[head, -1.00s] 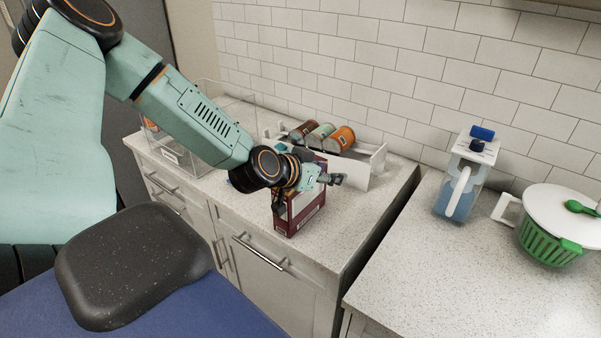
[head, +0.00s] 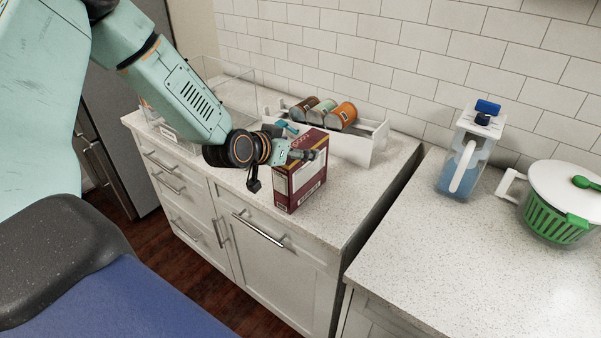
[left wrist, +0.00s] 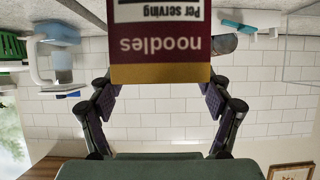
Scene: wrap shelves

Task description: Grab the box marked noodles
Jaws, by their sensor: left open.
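The noodles box (head: 301,187), dark red with a pale front panel, stands upright on the left counter near its front edge. In the left wrist view the box (left wrist: 160,45) appears upside down, with "noodles" printed on it and a yellowish lower band. My left gripper (head: 296,144) is open at the upper part of the box. In the left wrist view its two fingers (left wrist: 159,90) lie to either side of the box with gaps. Whether the box is between the fingertips or just beyond them is hard to tell. My right gripper is not in view.
A white rack (head: 377,145) with several cans (head: 323,112) stands behind the box. A clear bin (head: 236,90) is at the back left. A gap separates the right counter (head: 420,270), holding a blue pitcher (head: 468,165) and a green salad spinner (head: 555,215). The right counter's front is clear.

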